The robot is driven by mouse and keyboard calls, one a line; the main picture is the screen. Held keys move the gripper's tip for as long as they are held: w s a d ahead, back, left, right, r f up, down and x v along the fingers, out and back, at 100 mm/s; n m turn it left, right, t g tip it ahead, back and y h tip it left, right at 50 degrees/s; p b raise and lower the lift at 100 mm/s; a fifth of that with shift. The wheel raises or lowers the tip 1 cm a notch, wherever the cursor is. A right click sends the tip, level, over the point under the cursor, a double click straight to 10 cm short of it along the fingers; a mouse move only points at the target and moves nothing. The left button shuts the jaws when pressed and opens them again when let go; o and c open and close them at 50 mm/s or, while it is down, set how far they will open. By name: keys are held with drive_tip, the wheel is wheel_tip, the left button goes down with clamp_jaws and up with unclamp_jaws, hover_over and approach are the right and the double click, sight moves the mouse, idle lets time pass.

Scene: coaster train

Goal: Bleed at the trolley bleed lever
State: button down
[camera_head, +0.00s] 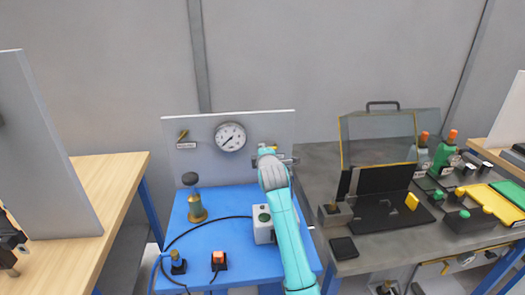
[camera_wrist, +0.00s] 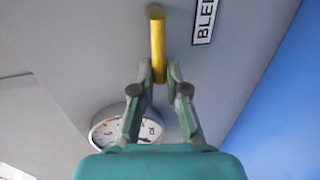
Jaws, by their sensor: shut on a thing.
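The bleed lever (camera_wrist: 157,42) is a yellow rod on the grey panel, beside a white label (camera_wrist: 204,20) whose visible letters read "BLEE". My gripper (camera_wrist: 160,75) is shut on the lever's near end in the wrist view. In the head view my gripper (camera_head: 274,160) is at the panel (camera_head: 210,170), right of the round gauge (camera_head: 230,137), and largely hides the lever. The gauge also shows in the wrist view (camera_wrist: 104,122), partly behind my fingers. The blue trolley top (camera_head: 212,232) lies below.
Another small yellow lever (camera_head: 183,134) with a label is at the panel's upper left. A brass valve (camera_head: 195,205), a cable and small boxes stand on the trolley. A dark bench (camera_head: 385,262) with an open case (camera_head: 380,140) is at right. A wooden table (camera_head: 118,172) is at left.

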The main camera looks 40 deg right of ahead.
drive_tip(key=c, duration=1.2)
unclamp_jaws()
drive_tip(key=shift+a, duration=0.1)
drive_tip(key=v, duration=1.1)
drive_tip(key=shift+s+a, duration=0.2)
drive_tip(key=shift+s, duration=0.2)
